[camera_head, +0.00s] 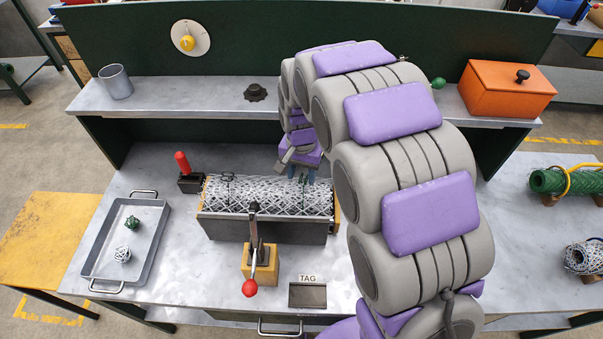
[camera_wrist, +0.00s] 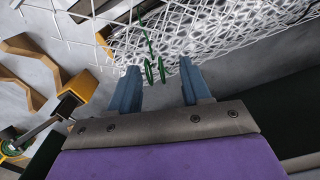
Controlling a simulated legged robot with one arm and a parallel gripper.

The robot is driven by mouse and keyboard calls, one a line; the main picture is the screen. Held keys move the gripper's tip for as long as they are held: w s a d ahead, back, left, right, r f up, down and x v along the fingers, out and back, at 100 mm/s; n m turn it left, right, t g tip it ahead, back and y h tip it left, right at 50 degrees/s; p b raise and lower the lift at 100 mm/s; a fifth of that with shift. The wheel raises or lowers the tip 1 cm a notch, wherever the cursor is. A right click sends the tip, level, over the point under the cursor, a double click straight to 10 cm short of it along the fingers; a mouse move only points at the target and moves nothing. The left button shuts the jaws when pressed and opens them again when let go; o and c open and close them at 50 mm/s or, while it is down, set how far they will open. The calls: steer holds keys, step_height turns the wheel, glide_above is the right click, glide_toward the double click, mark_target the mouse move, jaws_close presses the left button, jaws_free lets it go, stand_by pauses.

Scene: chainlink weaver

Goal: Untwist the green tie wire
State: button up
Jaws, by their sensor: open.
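A roll of white chain-link mesh (camera_head: 265,196) lies in a dark trough on the bench. My gripper (camera_head: 304,173) is at the right part of the roll, pointing down. In the wrist view, my gripper (camera_wrist: 158,70) is open, with two blue fingers spread apart. The green tie wire (camera_wrist: 149,72) shows between the fingertips as two thin loops side by side, with a strand running up along the mesh (camera_wrist: 190,30). The fingers appear apart from the wire on both sides. In the head view I cannot make out the green wire near the gripper.
A toggle clamp with a red knob (camera_head: 249,287) stands before the trough; another red handle (camera_head: 182,162) is at its left end. A grey tray (camera_head: 98,262) with small wire balls sits left. An orange box (camera_head: 507,90) is on the shelf. Bench between tray and trough is clear.

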steer(key=shift+d, duration=0.35)
steer(key=shift+c, duration=0.4)
steer(key=shift+a, duration=0.1)
jaws_close()
steer(key=n+p, duration=0.3)
steer(key=n, duration=0.1)
steer(key=shift+r+n, duration=0.1)
steer(key=shift+n, duration=0.2)
steer(key=shift+n+p, duration=1.45)
steer(key=shift+n, duration=0.85)
steer(key=shift+o, duration=0.4)
jaws_free()
